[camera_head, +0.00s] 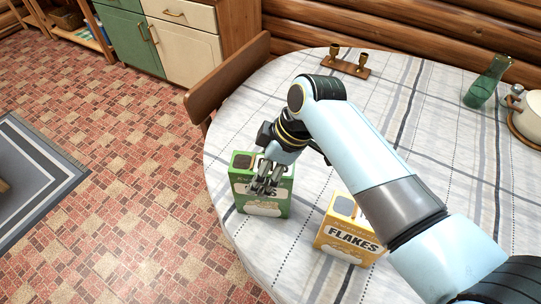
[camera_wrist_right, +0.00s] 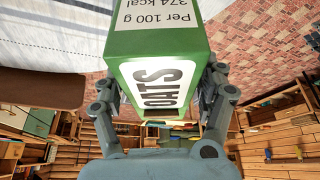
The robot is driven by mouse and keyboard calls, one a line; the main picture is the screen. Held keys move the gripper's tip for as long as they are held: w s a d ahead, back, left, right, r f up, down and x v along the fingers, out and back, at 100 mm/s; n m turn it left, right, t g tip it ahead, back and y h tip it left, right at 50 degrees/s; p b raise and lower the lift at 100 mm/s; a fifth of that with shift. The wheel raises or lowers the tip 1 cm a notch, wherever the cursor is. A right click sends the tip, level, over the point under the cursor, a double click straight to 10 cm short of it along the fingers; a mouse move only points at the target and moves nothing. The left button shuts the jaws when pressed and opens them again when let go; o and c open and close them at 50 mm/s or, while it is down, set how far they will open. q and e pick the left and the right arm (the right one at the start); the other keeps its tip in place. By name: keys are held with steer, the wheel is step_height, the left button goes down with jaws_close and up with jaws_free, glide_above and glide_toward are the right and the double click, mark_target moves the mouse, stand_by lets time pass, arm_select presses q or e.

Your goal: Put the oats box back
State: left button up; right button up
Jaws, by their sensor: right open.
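The green oats box (camera_head: 262,203) stands upright on the round table, near its left edge in the head view. It also fills the middle of the right wrist view (camera_wrist_right: 155,75), its OATS label readable there. My right gripper (camera_head: 267,177) is at the box, its fingers in front of the upper part in the head view. In the wrist view the right gripper (camera_wrist_right: 163,95) is open, with one finger along each side of the box. I cannot tell whether the fingers touch it. My left gripper is not in view.
A yellow flakes box (camera_head: 345,238) stands right of the oats box, below my right arm. A wooden candle holder (camera_head: 345,68), green glass bottle (camera_head: 485,83) and white pot (camera_head: 528,115) are farther back on the checked tablecloth (camera_head: 240,110). A wooden chair (camera_head: 228,80) backs the table's left edge.

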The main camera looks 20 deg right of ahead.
steer(key=v, duration=1.1)
steer(key=shift+d+r, duration=0.15)
steer(key=shift+r, duration=0.1)
steer(key=shift+s, duration=0.1)
